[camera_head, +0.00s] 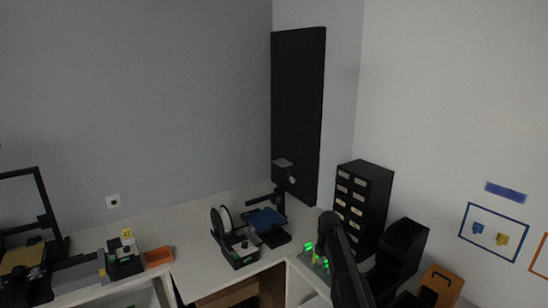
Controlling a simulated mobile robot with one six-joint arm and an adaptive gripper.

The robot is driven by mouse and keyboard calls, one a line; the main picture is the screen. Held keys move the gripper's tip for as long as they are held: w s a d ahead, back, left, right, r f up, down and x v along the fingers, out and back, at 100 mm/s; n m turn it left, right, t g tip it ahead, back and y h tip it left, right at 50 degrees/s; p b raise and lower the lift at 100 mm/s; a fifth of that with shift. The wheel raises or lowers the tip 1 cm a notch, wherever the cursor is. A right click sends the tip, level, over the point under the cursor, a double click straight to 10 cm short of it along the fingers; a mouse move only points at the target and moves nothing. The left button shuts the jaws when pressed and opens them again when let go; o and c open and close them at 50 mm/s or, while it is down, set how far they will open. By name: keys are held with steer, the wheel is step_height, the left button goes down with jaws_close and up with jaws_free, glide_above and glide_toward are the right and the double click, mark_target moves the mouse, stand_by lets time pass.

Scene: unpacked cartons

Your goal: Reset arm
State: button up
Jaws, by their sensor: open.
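A dark arm link (345,268), which looks like part of my own arm, rises from the bottom edge right of centre. Its rounded upper end is in front of the right-hand worktop. I cannot make out any gripper fingers in this view, and nothing held shows.
A white worktop (196,254) runs along the walls. It bears a printer with a blue bed (266,219), a spool holder (233,238), an orange tray (158,257) and another printer (30,238). Near my arm stand a black drawer cabinet (364,200), black bins (402,250) and an orange box (440,286).

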steer(key=s+f+m+b, duration=0.3)
steer(key=s+m, duration=0.5)
steer(key=s, duration=0.1)
steer(key=s+a+f+m+b, duration=0.1)
steer(key=s+f+m+b, duration=0.2)
steer(key=s+m, duration=0.5)
steer(key=s+f+m+b, duration=0.3)
steer(key=s+m, duration=0.4)
steer(key=s, duration=0.3)
steer(key=shift+s+a+f+m, duration=0.15)
steer(key=shift+s+f+m, duration=0.1)
steer(key=shift+m, duration=0.15)
